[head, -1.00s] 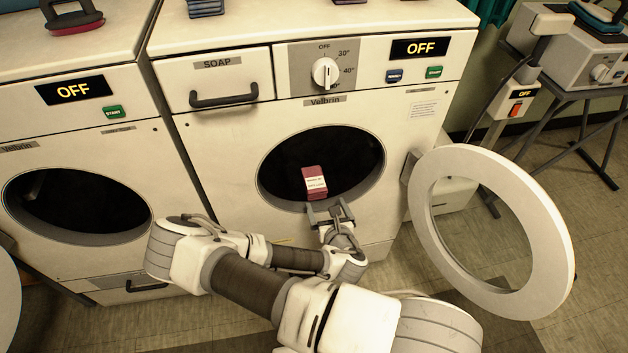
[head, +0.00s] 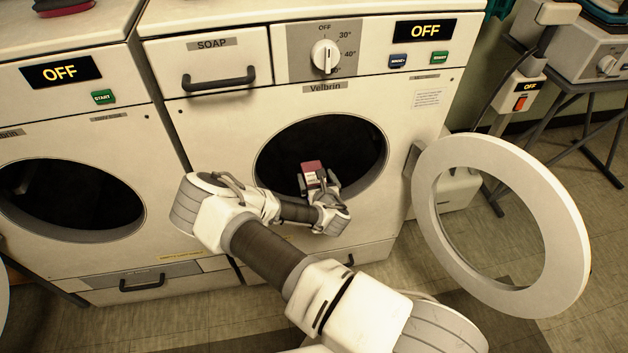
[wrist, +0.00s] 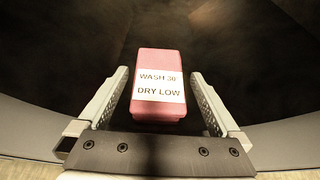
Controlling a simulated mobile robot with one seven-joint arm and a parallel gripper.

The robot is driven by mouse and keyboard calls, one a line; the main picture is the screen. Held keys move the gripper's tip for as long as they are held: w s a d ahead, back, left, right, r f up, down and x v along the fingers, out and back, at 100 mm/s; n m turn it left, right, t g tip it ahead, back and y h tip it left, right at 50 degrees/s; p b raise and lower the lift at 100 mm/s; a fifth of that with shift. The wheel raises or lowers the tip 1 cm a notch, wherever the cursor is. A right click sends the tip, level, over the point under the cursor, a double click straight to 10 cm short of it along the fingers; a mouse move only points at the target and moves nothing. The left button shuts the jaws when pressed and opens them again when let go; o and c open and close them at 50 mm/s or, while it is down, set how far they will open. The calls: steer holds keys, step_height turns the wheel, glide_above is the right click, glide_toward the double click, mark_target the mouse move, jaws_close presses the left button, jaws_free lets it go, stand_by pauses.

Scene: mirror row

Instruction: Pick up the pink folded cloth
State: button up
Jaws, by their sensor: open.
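The pink folded cloth (head: 312,166) lies inside the drum opening of the right-hand washer (head: 220,115), near the opening's lower edge. In the wrist view the cloth (wrist: 160,62) carries a white label reading "WASH 30°" and "DRY LOW". My gripper (head: 319,180) reaches into the opening. In the wrist view my gripper (wrist: 160,85) is open, with one finger on each side of the cloth and a gap visible on both sides. In the head view the gripper hides the cloth's lower part.
The washer's round door (head: 433,235) stands swung open to the right. A second washer (head: 60,130) stands at the left, also with a dark opening. A grey-legged table (head: 590,95) stands at the far right.

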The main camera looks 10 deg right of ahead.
mark_target(314, 174)
steer(key=shift+b+x, duration=0.3)
steer(key=shift+x, duration=1.2)
steer(key=c, duration=1.2)
